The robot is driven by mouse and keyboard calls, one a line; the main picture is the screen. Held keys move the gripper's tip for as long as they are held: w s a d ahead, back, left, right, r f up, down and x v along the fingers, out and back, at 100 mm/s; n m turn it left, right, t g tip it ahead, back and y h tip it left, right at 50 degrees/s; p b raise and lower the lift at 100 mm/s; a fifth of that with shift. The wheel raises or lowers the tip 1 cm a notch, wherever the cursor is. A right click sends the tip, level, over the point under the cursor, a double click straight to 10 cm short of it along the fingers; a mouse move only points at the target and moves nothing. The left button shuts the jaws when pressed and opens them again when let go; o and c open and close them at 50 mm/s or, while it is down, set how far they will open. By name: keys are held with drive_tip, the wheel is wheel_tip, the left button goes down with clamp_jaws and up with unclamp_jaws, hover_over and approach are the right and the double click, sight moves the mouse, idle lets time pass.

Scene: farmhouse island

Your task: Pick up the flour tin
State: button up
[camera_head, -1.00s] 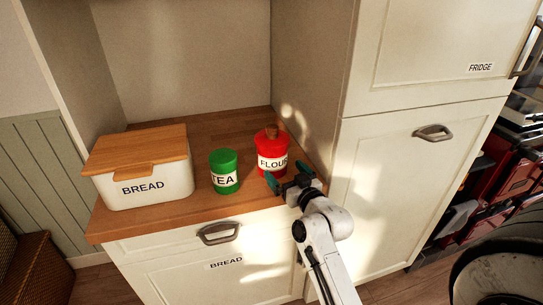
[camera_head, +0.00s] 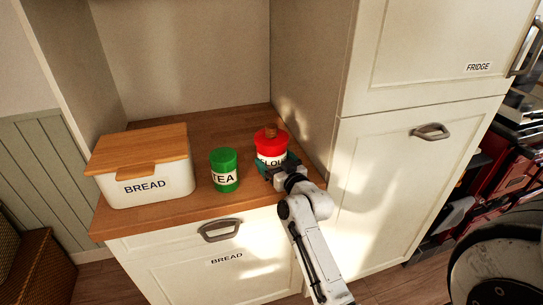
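The flour tin (camera_head: 271,146) is red with a white label and a wooden knob on its lid. It stands upright on the wooden counter, right of the green tea tin. My gripper (camera_head: 279,167) is at the front of the flour tin, its dark green fingers level with the lower part of the label and covering the tin's lower body. One finger shows at each side of the tin's front. I cannot tell whether the fingers touch the tin or how far they are closed.
The green tea tin (camera_head: 224,170) stands close on the left. A white bread box (camera_head: 150,186) with a wooden lid is further left. The tall fridge cabinet (camera_head: 400,180) rises just right of the counter (camera_head: 190,216). The counter behind the tins is clear.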

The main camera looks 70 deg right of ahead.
drive_tip(key=c, duration=0.6)
drive_tip(key=shift+r, duration=0.15)
drive_tip(key=shift+r, duration=0.65)
drive_tip(key=s+a+r, duration=0.1)
drive_tip(key=r, duration=0.1)
drive_tip(key=s+a+r, duration=0.1)
drive_tip(key=r, duration=0.2)
drive_tip(key=s+a+r, duration=0.1)
drive_tip(key=a+r, duration=0.1)
drive_tip(key=r, duration=0.1)
drive_tip(key=shift+s, duration=0.25)
drive_tip(key=s+a+r+b, duration=0.1)
drive_tip(key=s+a+r, duration=0.2)
drive_tip(key=s+a, duration=0.2)
drive_tip(key=shift+s+a+r, duration=0.25)
drive_tip(key=shift+s+a, duration=0.05)
drive_tip(key=shift+a, duration=0.5)
